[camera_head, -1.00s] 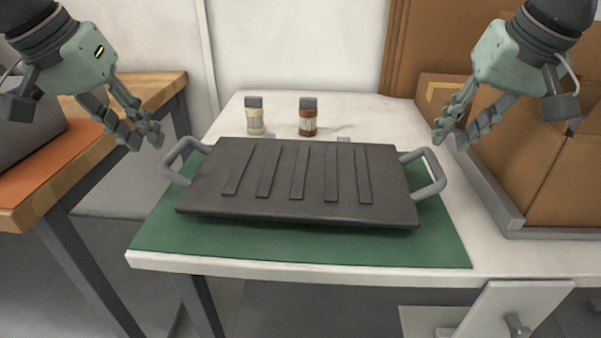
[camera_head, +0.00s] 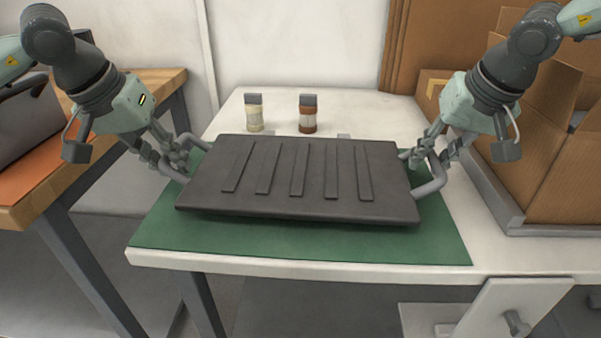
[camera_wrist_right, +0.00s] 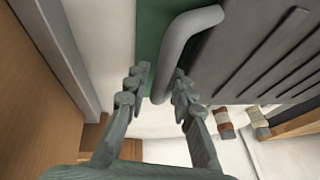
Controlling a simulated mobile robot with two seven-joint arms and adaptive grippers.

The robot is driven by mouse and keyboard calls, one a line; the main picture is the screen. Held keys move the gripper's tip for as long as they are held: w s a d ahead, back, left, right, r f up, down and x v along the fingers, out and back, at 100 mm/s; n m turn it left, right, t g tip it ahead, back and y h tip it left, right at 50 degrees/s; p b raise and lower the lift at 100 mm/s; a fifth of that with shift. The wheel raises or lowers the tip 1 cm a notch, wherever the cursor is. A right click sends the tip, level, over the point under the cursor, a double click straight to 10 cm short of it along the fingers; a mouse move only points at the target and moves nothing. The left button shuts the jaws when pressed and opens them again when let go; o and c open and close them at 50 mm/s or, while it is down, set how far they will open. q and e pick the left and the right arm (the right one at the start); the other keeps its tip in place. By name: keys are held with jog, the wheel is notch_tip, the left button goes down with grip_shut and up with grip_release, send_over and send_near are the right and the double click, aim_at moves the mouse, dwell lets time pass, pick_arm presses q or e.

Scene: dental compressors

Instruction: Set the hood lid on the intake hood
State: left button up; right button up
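The hood lid (camera_head: 210,185) is a broad dark grey plate with several raised ribs and a light grey bar handle at each end. It lies over the green mat on the table. My left gripper (camera_head: 166,160) is at the left handle, fingers apart around it. My right gripper (camera_head: 428,160) is at the right handle (camera_head: 436,180). In the right wrist view the open fingers of my right gripper (camera_wrist_right: 160,82) stand on either side of the handle bar (camera_wrist_right: 176,45), with gaps visible. I cannot make out the intake hood as a separate thing; anything under the lid is hidden.
A cream jar (camera_head: 254,115) and a brown jar (camera_head: 308,116) stand behind the lid. Cardboard boxes (camera_head: 560,150) in a grey-edged tray stand close on the right. A wooden bench (camera_head: 150,88) is on the left. The green mat (camera_head: 300,243) is bare in front.

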pick_arm(q)
jog(key=shift+c, duration=0.6)
pick_arm(e)
jog(key=shift+c, duration=0.6)
pick_arm(q)
grip_shut()
pick_arm(e)
grip_shut()
pick_arm(q)
jog(key=shift+r, duration=0.15)
pick_arm(e)
jog(key=shift+r, duration=0.15)
